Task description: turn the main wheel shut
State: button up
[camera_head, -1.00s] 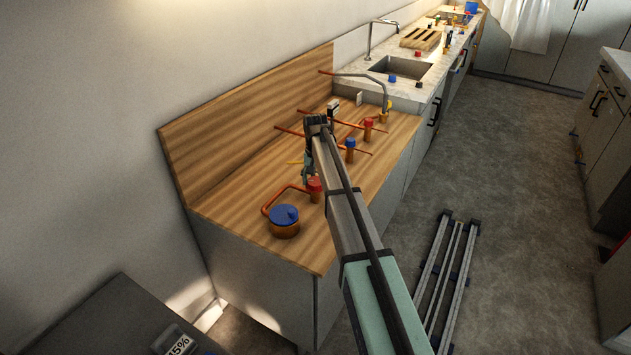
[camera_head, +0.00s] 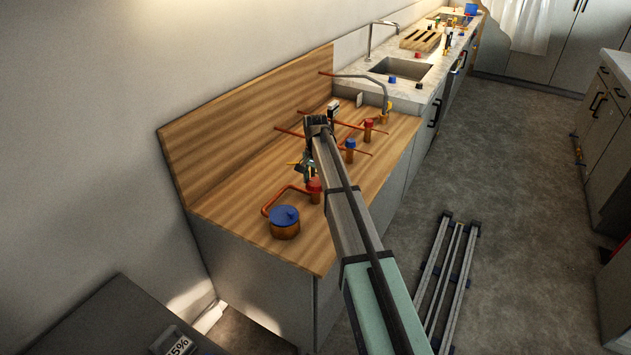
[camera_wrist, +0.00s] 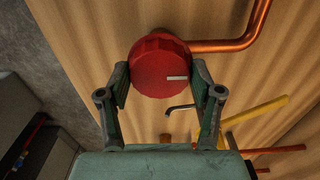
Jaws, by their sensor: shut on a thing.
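A red wheel (camera_wrist: 160,66) with a ribbed rim and a pale mark sits between the two fingers of my gripper (camera_wrist: 158,84) in the wrist view. The fingers are shut on its sides. Its mark points right in that view. In the head view the red wheel (camera_head: 314,185) is near the front of the wooden counter, just under my gripper (camera_head: 309,179). My arm hides part of the area around it. I take this red wheel to be the main wheel; no label shows.
A copper pipe (camera_wrist: 243,43) runs from the wheel. A blue-topped copper pot-like part (camera_head: 284,221) stands in front. A yellow lever (camera_wrist: 257,113) lies near the right finger. Other blue (camera_head: 350,144) and red (camera_head: 368,124) knobs stand farther back on the counter.

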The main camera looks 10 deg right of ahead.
aim_at(316, 182)
jog(key=shift+f, duration=0.1)
jog(key=o, duration=1.1)
jog(key=shift+o, duration=0.2)
notch_tip(316, 182, up, 12)
